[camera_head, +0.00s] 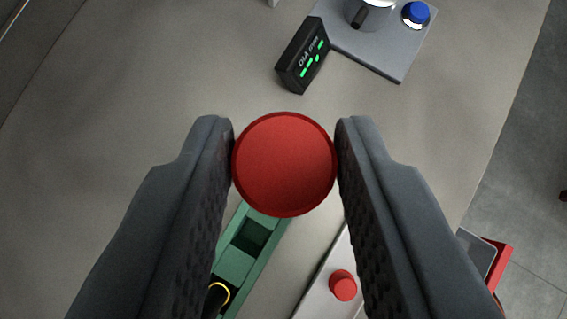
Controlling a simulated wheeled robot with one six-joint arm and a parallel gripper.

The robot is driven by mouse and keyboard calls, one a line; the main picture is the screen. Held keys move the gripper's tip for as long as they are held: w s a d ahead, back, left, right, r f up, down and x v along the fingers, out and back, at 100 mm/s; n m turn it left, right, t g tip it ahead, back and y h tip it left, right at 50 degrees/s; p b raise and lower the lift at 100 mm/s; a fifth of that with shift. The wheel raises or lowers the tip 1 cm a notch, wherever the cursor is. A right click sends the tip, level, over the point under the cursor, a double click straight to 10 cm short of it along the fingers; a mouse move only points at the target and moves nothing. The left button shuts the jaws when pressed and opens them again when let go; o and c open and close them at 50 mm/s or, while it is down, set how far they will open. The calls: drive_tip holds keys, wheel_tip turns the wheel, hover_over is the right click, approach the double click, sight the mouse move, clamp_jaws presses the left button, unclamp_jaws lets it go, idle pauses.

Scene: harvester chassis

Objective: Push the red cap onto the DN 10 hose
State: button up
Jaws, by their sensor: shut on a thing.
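A round red cap (284,165) is held between the two dark grey fingers of my gripper (285,160) in the head camera view. The fingers touch it on its left and right sides, and its flat face is toward the camera. The gripper is above a grey-beige tabletop. The DN 10 hose cannot be made out for sure; a dark round end with a yellow ring (219,294) shows at the lower left, partly hidden by the left finger. A smaller red cap (343,285) sits on a light tray (318,291) at the lower right, beside the right finger.
A green holder (262,227) with a square recess lies below the held cap. A black display box (303,56) with green digits stands at the top. Behind it is a grey plate (385,62) with a blue knob (416,12). The tabletop's left part is clear; its right edge drops to floor.

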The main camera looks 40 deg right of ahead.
drive_tip(key=shift+f, duration=0.6)
drive_tip(key=shift+f, duration=0.35)
drive_tip(key=o, duration=1)
drive_tip(key=v, duration=1.7)
drive_tip(key=shift+s+a+r, duration=0.1)
drive_tip(key=shift+s+a, duration=0.05)
